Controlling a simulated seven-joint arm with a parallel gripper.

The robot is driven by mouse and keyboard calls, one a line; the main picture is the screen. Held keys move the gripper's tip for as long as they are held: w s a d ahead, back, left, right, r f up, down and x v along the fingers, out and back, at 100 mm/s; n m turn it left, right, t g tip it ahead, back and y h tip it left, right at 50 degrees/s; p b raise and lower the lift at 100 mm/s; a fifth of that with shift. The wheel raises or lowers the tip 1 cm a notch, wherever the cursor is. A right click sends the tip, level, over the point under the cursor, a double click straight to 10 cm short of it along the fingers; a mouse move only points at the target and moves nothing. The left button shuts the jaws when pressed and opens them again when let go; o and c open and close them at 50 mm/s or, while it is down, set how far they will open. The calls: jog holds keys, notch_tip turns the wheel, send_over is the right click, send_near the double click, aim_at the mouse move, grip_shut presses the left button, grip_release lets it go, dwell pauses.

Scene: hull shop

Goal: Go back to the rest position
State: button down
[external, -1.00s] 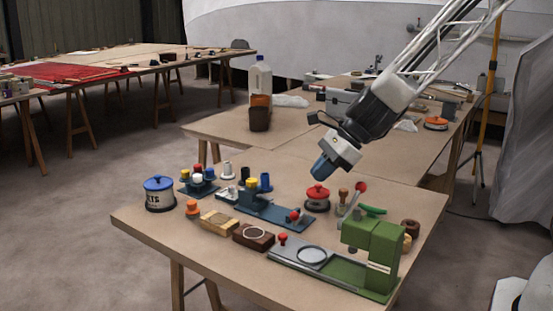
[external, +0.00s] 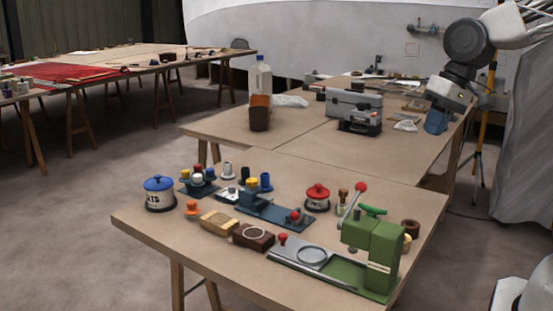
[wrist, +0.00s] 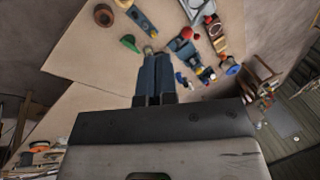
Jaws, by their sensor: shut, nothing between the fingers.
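My gripper (external: 436,122) is at the upper right of the external view, high up and well away from the items on the near table. Its blue fingers point downward. In the wrist view the two blue fingers (wrist: 154,78) lie side by side, shut with nothing between them. My arm is folded back toward the right edge of the external view.
The near table (external: 150,222) holds a green press (external: 372,250), a blue-lidded pot (external: 159,194), a red-lidded pot (external: 317,198) and a blue fixture (external: 270,210). A grey toolbox (external: 352,103) and a jug (external: 261,76) stand on the table behind. A yellow stand (external: 481,135) is near my gripper.

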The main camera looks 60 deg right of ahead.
jog(key=s+d+r+n+h, duration=0.2)
jog(key=s+d+n, duration=0.2)
jog(key=s, duration=0.3)
jog(key=shift+s+d+n+h, duration=0.15)
jog(key=shift+d+n+h, duration=0.25)
jog(key=shift+n, duration=0.1)
dwell(1.6)
